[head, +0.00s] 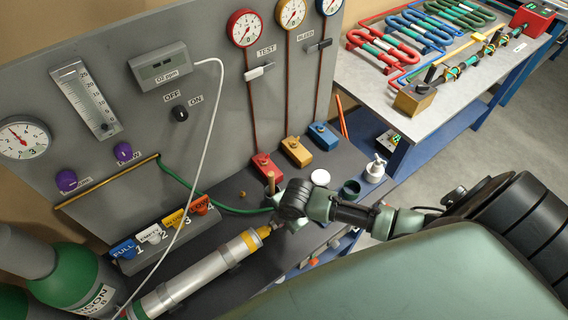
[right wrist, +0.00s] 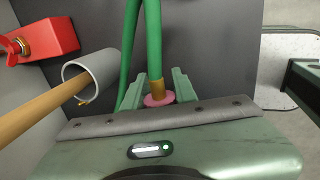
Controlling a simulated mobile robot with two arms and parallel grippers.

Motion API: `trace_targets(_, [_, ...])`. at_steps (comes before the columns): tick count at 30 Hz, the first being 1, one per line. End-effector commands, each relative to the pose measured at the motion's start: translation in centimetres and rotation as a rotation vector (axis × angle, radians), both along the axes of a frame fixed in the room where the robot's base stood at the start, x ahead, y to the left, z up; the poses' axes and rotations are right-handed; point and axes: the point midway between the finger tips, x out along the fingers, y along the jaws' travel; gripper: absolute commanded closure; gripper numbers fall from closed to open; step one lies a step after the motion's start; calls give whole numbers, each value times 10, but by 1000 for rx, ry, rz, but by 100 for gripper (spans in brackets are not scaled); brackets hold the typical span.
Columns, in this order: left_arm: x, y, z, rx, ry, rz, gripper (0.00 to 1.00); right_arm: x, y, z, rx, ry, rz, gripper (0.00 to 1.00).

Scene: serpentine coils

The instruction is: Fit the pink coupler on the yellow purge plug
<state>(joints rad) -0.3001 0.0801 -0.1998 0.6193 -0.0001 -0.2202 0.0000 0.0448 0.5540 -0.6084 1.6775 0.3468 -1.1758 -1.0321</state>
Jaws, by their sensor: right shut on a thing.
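In the right wrist view the pink coupler (right wrist: 158,100) sits between the fingers of my right gripper (right wrist: 156,88), which is shut on it. A green hose (right wrist: 153,45) with a brass end rises from the coupler. In the head view my right gripper (head: 282,225) is low over the dark bench, and the coupler cannot be made out there. A yellow fitting (head: 264,231) on the end of a silver cylinder is close to the gripper; I cannot tell whether it is the purge plug. My left gripper is not in view.
The silver cylinder (head: 195,273) lies along the bench. Red (head: 266,167), yellow (head: 296,151) and blue (head: 323,136) blocks stand behind. In the right wrist view a tan rod (right wrist: 50,103) passes through a grey ring (right wrist: 100,78), near a red block (right wrist: 45,40).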

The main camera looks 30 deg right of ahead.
Motion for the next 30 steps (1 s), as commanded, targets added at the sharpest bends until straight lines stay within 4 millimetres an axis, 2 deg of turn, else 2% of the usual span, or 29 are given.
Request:
trace_targets(12, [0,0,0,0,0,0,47,0,7,0,2,-1,1,100])
trace_targets(13, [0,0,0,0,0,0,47,0,6,0,2,-1,1,67])
trace_targets(15, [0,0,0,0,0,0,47,0,6,0,2,-1,1,47])
trace_targets(25, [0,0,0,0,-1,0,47,-1,5,1,0,0,1,47])
trace_targets(30, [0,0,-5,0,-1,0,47,-4,5,15,0,-3,1,47])
